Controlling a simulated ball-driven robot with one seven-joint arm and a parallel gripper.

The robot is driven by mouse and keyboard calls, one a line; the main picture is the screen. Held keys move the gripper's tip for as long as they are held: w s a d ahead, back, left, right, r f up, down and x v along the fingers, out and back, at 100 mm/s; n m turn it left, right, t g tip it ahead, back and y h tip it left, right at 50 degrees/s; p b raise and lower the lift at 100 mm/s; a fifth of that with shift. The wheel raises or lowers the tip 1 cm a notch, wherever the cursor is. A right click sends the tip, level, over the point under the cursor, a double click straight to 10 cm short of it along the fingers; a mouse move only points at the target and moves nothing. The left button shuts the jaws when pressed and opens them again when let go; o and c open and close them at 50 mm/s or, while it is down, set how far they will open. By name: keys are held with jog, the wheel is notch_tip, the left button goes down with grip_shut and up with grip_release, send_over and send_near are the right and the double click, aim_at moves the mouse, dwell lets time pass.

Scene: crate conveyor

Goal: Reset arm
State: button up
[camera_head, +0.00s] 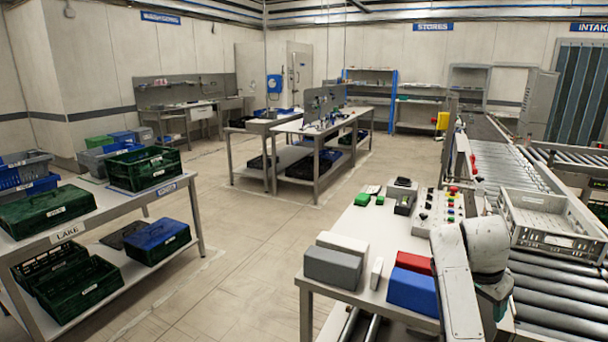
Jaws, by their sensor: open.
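Part of my white arm (456,285) shows at the lower right, bent beside the roller conveyor. A rounded white joint and a dark part below it are in view. My gripper and its fingertips are not in view. The arm stands in front of the right end of a white table (345,276), close to a blue block (412,291) and a red block (413,262). I cannot tell whether it touches them.
A pale crate (548,240) sits on the roller conveyor (560,298) at right. A button panel (432,212), a grey block (332,268) and a white block (342,243) are on the white table. A crate shelf (68,234) stands left. The middle floor (240,240) is clear.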

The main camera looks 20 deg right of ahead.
jog(key=s+a+f+n+y, duration=0.1)
jog(key=s+a+f+n, duration=0.3)
jog(key=a+f, duration=0.35)
jog(key=s+a+f+n+y, duration=0.1)
jog(key=s+a+f+n, duration=0.3)
jog(key=a+f, duration=0.4)
jog(key=s+a+f+n+t+y, duration=0.1)
jog(key=s+a+f+n+y, duration=0.1)
jog(key=s+a+n, duration=0.6)
jog(key=s+a, duration=0.7)
jog(key=s, duration=0.2)
jog(key=shift+a, duration=0.15)
